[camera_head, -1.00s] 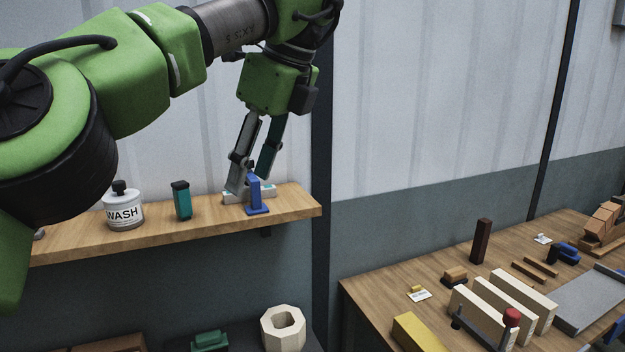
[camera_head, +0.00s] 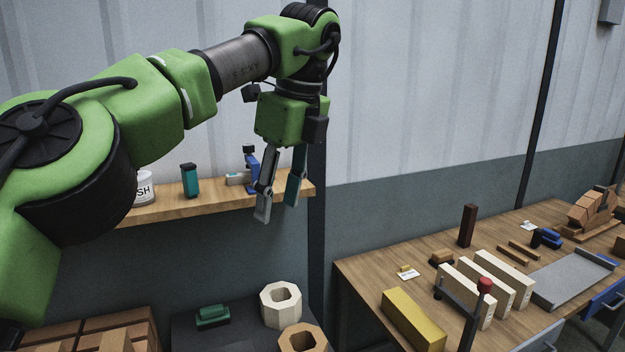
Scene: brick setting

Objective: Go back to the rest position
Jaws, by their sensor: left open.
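My left gripper (camera_head: 278,212) is open and empty. It points down in front of the right end of the wooden shelf (camera_head: 165,211), with its fingertips near and below the shelf's level. A blue object (camera_head: 252,160) with a dark top stands upright on the shelf, just behind my left gripper's fingers and partly hidden by them. A small pale block (camera_head: 236,179) lies beside it. My right gripper does not show.
A teal bottle (camera_head: 190,181) and a white WASH jar (camera_head: 145,188), partly hidden by my arm, stand on the shelf. A workbench (camera_head: 364,276) at right holds pale boards (camera_head: 490,287), a yellow block (camera_head: 413,318) and a grey tray (camera_head: 572,279). Hexagonal rings (camera_head: 281,305) sit below the shelf.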

